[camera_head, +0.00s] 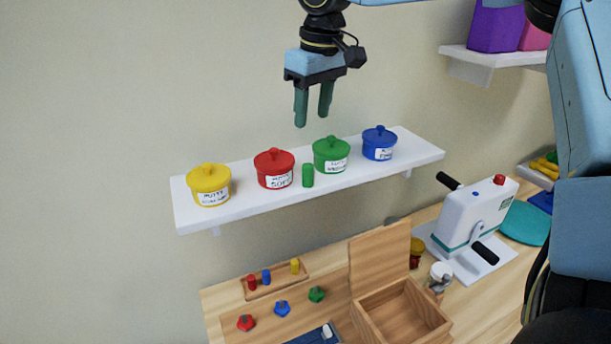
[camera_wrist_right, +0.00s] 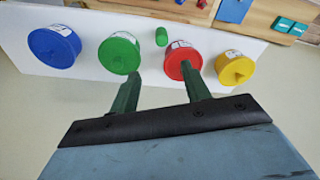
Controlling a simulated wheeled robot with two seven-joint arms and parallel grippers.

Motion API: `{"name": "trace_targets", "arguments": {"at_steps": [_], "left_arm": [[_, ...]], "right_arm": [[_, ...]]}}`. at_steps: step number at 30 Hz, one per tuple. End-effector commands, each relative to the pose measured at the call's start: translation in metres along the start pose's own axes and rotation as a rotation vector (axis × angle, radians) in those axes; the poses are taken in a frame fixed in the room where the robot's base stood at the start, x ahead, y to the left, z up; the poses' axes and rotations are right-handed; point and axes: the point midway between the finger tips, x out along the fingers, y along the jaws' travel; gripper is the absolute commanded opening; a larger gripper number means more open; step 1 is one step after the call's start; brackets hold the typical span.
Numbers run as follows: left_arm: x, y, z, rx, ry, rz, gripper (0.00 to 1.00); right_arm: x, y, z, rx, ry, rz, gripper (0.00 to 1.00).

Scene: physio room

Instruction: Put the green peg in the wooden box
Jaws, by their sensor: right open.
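The green peg (camera_head: 308,175) stands on the white wall shelf, between the red pot (camera_head: 274,169) and the green pot (camera_head: 331,155). It also shows in the right wrist view (camera_wrist_right: 161,37), beyond my fingertips. My right gripper (camera_head: 313,106) is open and empty, pointing down above the shelf, higher than the peg and apart from it. The wooden box (camera_head: 408,312) stands on the table below, with its lid (camera_head: 379,259) raised and its inside showing bare wood. My left gripper is not in view.
The white shelf (camera_head: 233,211) also holds a yellow pot (camera_head: 209,184) and a blue pot (camera_head: 379,143). On the table are a peg tray (camera_head: 275,281) with red, blue and yellow pegs, several coloured knobs, and a white hand-crank device (camera_head: 474,213) to the right.

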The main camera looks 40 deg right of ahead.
Motion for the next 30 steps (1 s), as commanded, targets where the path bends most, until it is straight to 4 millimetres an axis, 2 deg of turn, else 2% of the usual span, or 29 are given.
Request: {"name": "trace_targets", "arguments": {"at_steps": [3, 9, 17, 25, 30], "left_arm": [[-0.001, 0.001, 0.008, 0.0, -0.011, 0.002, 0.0], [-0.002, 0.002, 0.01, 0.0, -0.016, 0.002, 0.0], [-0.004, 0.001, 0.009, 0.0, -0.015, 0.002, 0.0], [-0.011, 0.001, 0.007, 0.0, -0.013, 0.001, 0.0], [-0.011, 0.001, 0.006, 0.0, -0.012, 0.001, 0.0]], "right_arm": [[0.025, 0.0, 0.002, -0.002, -0.006, -0.001, 0.47], [0.06, 0.0, 0.001, -0.004, -0.003, 0.0, 0.47], [0.08, -0.002, 0.004, -0.005, -0.004, 0.0, 0.47], [0.117, -0.006, 0.009, -0.005, -0.002, 0.0, 0.47], [0.124, -0.006, 0.009, -0.005, 0.001, 0.0, 0.47]]}}
